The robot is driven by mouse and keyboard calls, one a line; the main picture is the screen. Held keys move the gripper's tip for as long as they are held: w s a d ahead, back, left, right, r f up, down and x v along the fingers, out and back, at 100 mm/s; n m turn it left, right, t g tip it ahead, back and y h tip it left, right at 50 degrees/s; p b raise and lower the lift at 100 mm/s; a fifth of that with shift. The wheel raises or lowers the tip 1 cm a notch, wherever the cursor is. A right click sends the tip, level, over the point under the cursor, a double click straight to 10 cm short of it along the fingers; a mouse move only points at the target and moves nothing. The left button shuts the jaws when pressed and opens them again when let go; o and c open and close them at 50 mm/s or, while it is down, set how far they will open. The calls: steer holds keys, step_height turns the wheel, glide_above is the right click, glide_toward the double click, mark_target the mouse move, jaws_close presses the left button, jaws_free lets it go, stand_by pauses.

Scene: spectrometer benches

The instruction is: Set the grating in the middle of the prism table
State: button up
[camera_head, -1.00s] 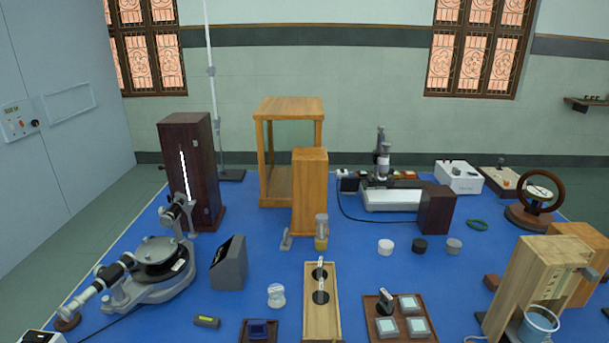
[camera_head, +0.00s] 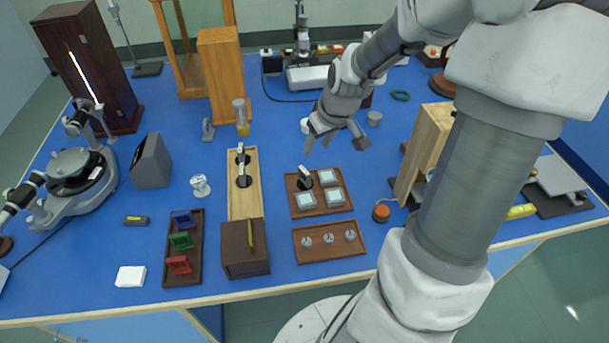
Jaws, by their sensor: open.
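The prism table (camera_head: 72,169) is the dark round disc on top of the grey spectrometer (camera_head: 62,202) at the left. A small pale piece shows at its right edge. I cannot tell for sure which piece is the grating. Small blue (camera_head: 183,219), green (camera_head: 181,240) and red (camera_head: 178,265) mounts stand in a narrow dark tray (camera_head: 169,277). Another wooden tray (camera_head: 294,203) holds pale square plates (camera_head: 329,178) and a black piece with a light top (camera_head: 304,179). My gripper (camera_head: 337,138) is open and empty, high over the bench behind that tray, far right of the spectrometer.
A grey slanted box (camera_head: 151,162) stands right of the spectrometer. A long wooden box (camera_head: 243,201), a dark wooden block (camera_head: 246,262) and a tray of small metal pieces (camera_head: 330,251) fill the middle. A white block (camera_head: 131,276) lies near the front edge.

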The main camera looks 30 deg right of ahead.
steer(key=b, duration=0.5)
glide_toward(305, 171)
steer(key=x, duration=0.4)
steer(key=shift+a+f, duration=0.25)
steer(key=shift+f, duration=0.15)
steer(key=shift+d+b+x, duration=0.15)
steer(key=shift+b+x, duration=0.3)
steer(key=shift+x, duration=1.05)
steer(key=shift+d+b+x, duration=0.1)
steer(key=shift+b+x, duration=0.35)
steer(key=shift+x, duration=1.05)
steer(key=shift+w+r, duration=0.15)
jaws_close()
